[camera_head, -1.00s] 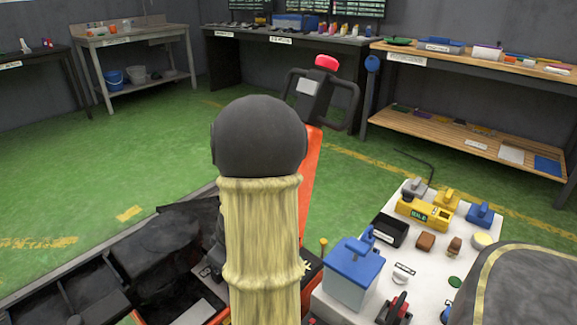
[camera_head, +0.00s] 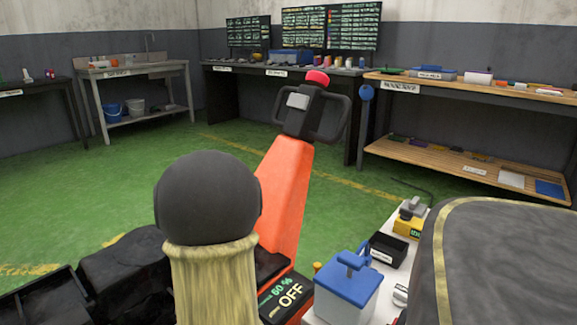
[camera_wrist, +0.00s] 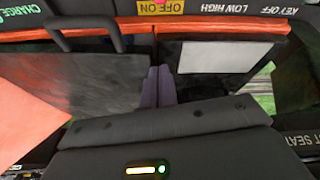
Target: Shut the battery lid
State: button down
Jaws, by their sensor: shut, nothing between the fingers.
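My gripper (camera_wrist: 155,85) is shut and empty, its two dark fingers side by side in the wrist view. The fingers point into a dark area of the orange machine, between a dark panel (camera_wrist: 85,85) on the left and a dark surface with a white label (camera_wrist: 215,56) on the right. I cannot tell for sure which part is the battery lid, or whether the fingers touch anything. A black bar handle (camera_wrist: 85,22) shows at the upper left. In the head view, black covers (camera_head: 125,268) lie left of my arm, which hides the gripper.
A blue-lidded box (camera_head: 347,290) and a black tray (camera_head: 388,250) stand on a white surface at the right. Green floor is open behind.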

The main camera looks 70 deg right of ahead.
jog(key=shift+r, duration=0.1)
dwell(0.3)
jog(key=shift+r+p, duration=0.55)
jog(key=shift+r, duration=0.05)
jog(key=s+a+r+p, duration=0.1)
jog(key=a+r+p, duration=0.4)
jog(key=a+r, duration=0.3)
jog(key=shift+s, duration=0.2)
jog(key=shift+r, duration=0.1)
